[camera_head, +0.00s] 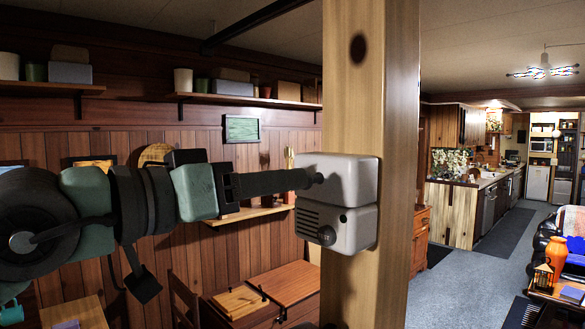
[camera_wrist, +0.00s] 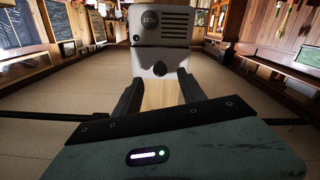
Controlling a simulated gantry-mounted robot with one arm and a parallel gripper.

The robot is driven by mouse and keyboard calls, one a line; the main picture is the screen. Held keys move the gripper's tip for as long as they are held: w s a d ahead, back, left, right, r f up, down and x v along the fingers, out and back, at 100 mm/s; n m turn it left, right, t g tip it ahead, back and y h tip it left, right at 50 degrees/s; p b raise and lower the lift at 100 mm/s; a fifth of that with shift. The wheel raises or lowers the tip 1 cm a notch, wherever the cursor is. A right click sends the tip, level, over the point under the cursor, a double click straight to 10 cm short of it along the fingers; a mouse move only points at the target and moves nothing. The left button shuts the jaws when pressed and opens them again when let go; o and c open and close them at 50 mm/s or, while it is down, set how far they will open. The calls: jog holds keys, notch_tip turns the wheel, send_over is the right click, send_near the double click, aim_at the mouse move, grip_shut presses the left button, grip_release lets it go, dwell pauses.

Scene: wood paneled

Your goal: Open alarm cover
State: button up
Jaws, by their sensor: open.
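The alarm (camera_head: 345,230) is a pale grey box on the side of a wooden post. Its lower half has a slotted grille and a round button; the button reads TEST upside down in the wrist view (camera_wrist: 150,20). The plain upper half is the cover (camera_head: 350,170), lying flush on the lower half with a thin seam between. My gripper (camera_head: 308,180) reaches from the left to the cover.
The wooden post (camera_head: 398,150) stands upright behind the alarm. Shelves (camera_head: 240,100) with boxes and pots line the panelled wall at left. A wooden cabinet (camera_head: 285,285) stands below. Open carpeted floor (camera_head: 455,270) lies to the right.

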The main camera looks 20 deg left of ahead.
aim_at(326, 177)
jog(key=p+x, duration=0.1)
jog(key=x, duration=0.2)
jog(key=shift+w+d, duration=0.1)
jog(key=shift+w, duration=0.25)
jog(key=shift+c, duration=0.6)
grip_shut()
dwell(0.6)
